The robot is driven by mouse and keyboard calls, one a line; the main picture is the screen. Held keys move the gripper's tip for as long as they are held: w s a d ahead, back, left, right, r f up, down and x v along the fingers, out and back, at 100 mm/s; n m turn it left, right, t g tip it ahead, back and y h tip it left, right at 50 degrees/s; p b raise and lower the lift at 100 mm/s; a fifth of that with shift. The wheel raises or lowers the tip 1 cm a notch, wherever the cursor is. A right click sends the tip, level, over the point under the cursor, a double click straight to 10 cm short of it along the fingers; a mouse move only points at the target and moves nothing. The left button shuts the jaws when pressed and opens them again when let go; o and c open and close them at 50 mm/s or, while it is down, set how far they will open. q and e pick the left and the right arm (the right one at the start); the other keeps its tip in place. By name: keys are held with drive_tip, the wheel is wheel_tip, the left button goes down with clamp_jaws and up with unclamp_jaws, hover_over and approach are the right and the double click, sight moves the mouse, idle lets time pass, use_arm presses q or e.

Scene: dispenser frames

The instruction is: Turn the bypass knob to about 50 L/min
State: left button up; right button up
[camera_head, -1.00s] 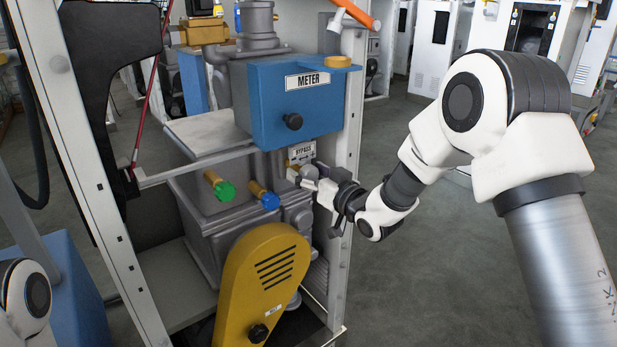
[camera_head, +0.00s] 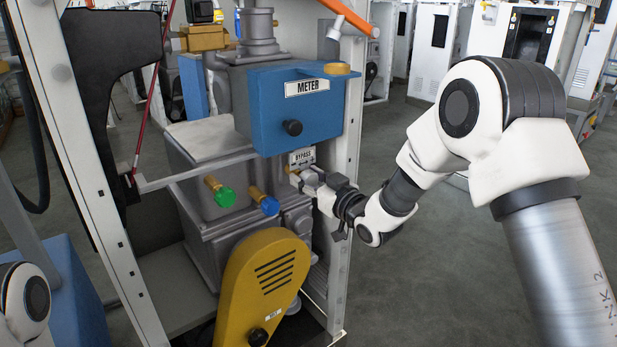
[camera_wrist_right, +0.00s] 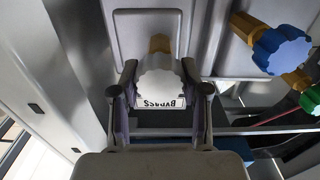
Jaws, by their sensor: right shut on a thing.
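The bypass knob (camera_wrist_right: 158,80) is a pale, scalloped knob on a brass stem (camera_wrist_right: 160,44), seen in the right wrist view. My right gripper (camera_wrist_right: 160,84) has one finger on each side of the knob and is shut on it. In the head view my right gripper (camera_head: 305,180) reaches in from the right, just below the white BYPASS label (camera_head: 302,157), and mostly hides the knob. The label (camera_wrist_right: 162,103) appears upside down behind the knob in the wrist view. No L/min reading is legible. My left gripper is out of view.
A blue METER box (camera_head: 300,112) with a black knob overhangs my right gripper. A green knob (camera_head: 225,197) and a blue knob (camera_head: 270,205) stick out to its left. A yellow cover (camera_head: 262,280) is below. A grey frame post (camera_head: 348,130) stands close on the right.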

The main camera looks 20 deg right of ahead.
drive_tip(key=n, duration=0.4)
drive_tip(key=shift+p, duration=0.35)
drive_tip(key=n, duration=0.5)
drive_tip(key=shift+a+n, duration=0.15)
drive_tip(key=shift+n, duration=0.25)
drive_tip(key=o, duration=1.1)
drive_tip(key=shift+o, duration=0.2)
drive_tip(key=shift+s, duration=0.1)
drive_tip(key=v, duration=1.1)
drive_tip(key=shift+s, duration=0.4)
